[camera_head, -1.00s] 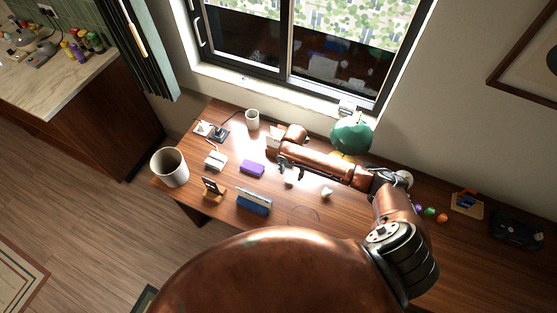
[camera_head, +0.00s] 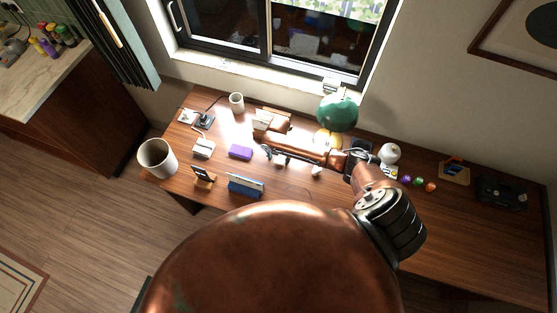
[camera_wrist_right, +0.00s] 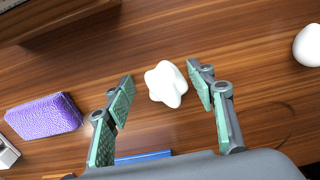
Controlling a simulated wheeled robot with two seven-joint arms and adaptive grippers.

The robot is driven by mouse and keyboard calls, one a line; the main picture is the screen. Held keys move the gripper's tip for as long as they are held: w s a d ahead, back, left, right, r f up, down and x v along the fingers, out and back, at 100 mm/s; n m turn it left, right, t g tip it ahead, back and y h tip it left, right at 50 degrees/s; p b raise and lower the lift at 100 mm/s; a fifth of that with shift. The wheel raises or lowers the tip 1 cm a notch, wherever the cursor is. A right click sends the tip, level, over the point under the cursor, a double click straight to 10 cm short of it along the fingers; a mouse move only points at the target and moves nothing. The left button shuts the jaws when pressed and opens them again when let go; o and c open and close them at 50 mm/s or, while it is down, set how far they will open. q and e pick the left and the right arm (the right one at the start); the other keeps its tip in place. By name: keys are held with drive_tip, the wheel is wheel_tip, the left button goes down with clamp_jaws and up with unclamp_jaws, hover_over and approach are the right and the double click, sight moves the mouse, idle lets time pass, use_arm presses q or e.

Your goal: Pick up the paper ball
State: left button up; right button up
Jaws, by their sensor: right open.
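The paper ball (camera_wrist_right: 166,84) is a small white crumpled lump on the brown wooden desk. In the right wrist view it shows between the fingertips of my right gripper (camera_wrist_right: 160,75). The fingers stand apart on its two sides, with visible gaps, so the gripper is open and empty. I cannot tell the height of the tips above the desk. In the head view my right gripper (camera_head: 270,152) is over the middle of the desk, and the paper ball (camera_head: 279,158) is small and partly covered beside it. My left gripper is out of view.
A purple sponge-like block (camera_head: 240,151) lies left of the gripper. A second white lump (camera_wrist_right: 307,45) lies to the right in the wrist view. A blue-based stand (camera_head: 245,184), a large white bin (camera_head: 157,158), a cup (camera_head: 236,102) and a green lamp (camera_head: 337,112) surround the area.

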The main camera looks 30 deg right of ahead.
sight(280, 159)
drive_tip(key=shift+s+r, duration=0.1)
drive_tip(key=shift+s, duration=0.3)
drive_tip(key=shift+c, duration=0.2)
drive_tip(key=shift+s+r, duration=0.2)
drive_tip(key=shift+s, duration=0.1)
drive_tip(key=shift+c, duration=0.9)
drive_tip(key=shift+w+f, duration=0.25)
drive_tip(key=shift+w, duration=0.15)
drive_tip(key=c, duration=0.5)
drive_tip(key=shift+s, duration=0.1)
drive_tip(key=shift+s+r, duration=0.15)
drive_tip(key=shift+r, duration=0.05)
drive_tip(key=shift+c, duration=0.2)
drive_tip(key=shift+r, duration=0.35)
wheel_tip(280, 159, up, 2)
drive_tip(key=shift+r+b, duration=0.25)
drive_tip(key=shift+b, duration=0.1)
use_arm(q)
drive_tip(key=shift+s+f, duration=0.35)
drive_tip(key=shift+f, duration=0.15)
use_arm(e)
drive_tip(key=s+a+r, duration=0.6)
drive_tip(key=s+r, duration=0.3)
drive_tip(key=s, duration=0.3)
drive_tip(key=shift+a+r, duration=0.3)
drive_tip(key=shift+r, duration=0.05)
